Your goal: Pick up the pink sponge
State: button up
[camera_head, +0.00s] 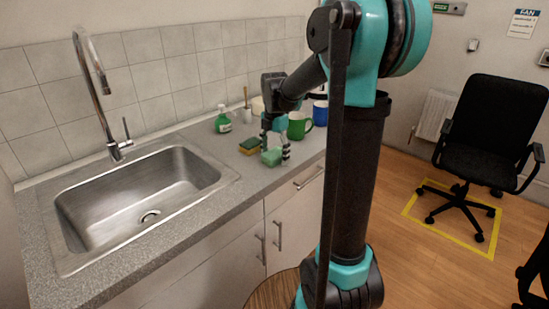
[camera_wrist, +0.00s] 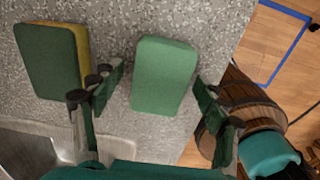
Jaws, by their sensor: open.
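No pink sponge shows in either view. A light green sponge (camera_wrist: 163,75) lies flat on the grey speckled counter; it also shows in the head view (camera_head: 271,158). My gripper (camera_wrist: 159,84) is open above the counter, with one finger to each side of this sponge in the wrist view; I cannot tell whether they touch it. In the head view my gripper (camera_head: 275,150) points down over it near the counter's front edge. A second sponge, dark green and yellow (camera_wrist: 48,62), lies to the left, outside the fingers; it also shows in the head view (camera_head: 249,146).
A steel sink (camera_head: 140,195) with a tall tap (camera_head: 92,75) is to the left. A green bottle (camera_head: 222,120), a green mug (camera_head: 299,125) and a blue mug (camera_head: 320,113) stand behind the sponges.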

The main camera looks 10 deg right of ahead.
aim_at(275, 153)
jog(key=c, duration=0.9)
jog(key=shift+o, duration=0.2)
jog(key=shift+r, duration=0.1)
notch_tip(275, 153, up, 20)
